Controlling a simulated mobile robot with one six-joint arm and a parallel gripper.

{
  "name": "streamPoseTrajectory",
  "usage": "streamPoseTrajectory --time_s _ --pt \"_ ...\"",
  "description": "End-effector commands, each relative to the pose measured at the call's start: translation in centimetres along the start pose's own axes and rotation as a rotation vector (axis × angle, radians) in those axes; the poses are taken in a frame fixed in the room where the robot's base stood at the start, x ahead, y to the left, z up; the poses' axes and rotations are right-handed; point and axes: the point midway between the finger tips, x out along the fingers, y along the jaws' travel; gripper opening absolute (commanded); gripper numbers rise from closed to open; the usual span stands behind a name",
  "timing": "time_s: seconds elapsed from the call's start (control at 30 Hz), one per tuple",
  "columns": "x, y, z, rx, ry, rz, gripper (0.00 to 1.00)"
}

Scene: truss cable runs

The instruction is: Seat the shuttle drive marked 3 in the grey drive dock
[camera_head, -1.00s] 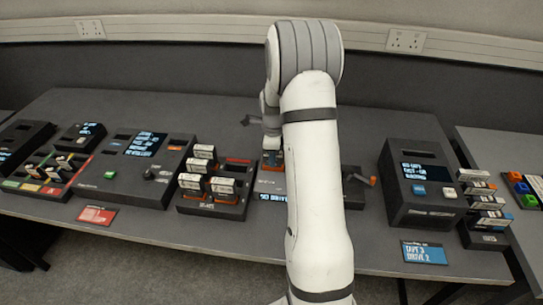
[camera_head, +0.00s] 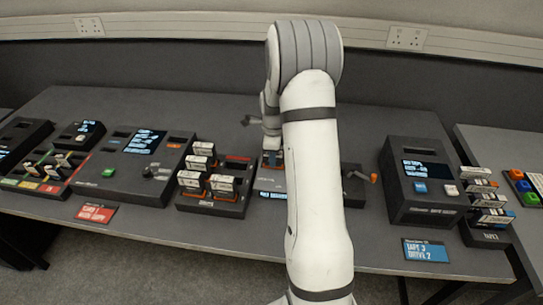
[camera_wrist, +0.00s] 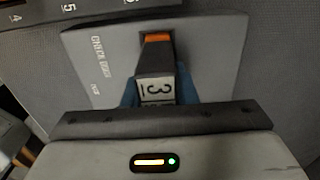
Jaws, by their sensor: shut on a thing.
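The shuttle drive marked 3 (camera_wrist: 157,88) is dark, with a white number label and an orange end. My gripper (camera_wrist: 158,92) is shut on it, with blue fingertips on either side. In the wrist view the drive stands against the grey drive dock (camera_wrist: 95,58), which carries white lettering. I cannot tell how deep the drive sits in it. In the head view my gripper (camera_head: 272,158) is at the back of the dock (camera_head: 268,184), and my arm hides much of the dock and the drive.
A rack of white-labelled drives (camera_head: 212,205) stands just left of the dock. An orange-tipped lever (camera_head: 372,178) is at its right. A dark box with a screen (camera_head: 421,180) stands farther right, beside a stack of cartridges (camera_head: 486,208). A console (camera_head: 138,165) lies to the left.

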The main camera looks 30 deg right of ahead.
Motion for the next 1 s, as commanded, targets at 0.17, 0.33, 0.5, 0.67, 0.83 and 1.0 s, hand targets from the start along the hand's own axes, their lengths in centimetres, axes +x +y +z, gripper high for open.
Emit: streamPoseTrajectory --time_s 0.17,0.33,0.5,0.67,0.83,1.0 --pt "-0.06 -0.02 0.01 0.000 0.000 -0.001 0.00" --pt "-0.06 -0.02 0.02 0.000 0.000 -0.001 0.28" --pt "-0.04 -0.01 0.02 0.000 0.000 -0.001 0.42" --pt "-0.03 0.00 0.02 0.000 0.000 0.000 0.51" --pt "0.03 0.03 0.01 0.000 0.000 0.001 0.56" --pt "0.02 0.02 0.02 0.000 0.000 0.000 0.65"
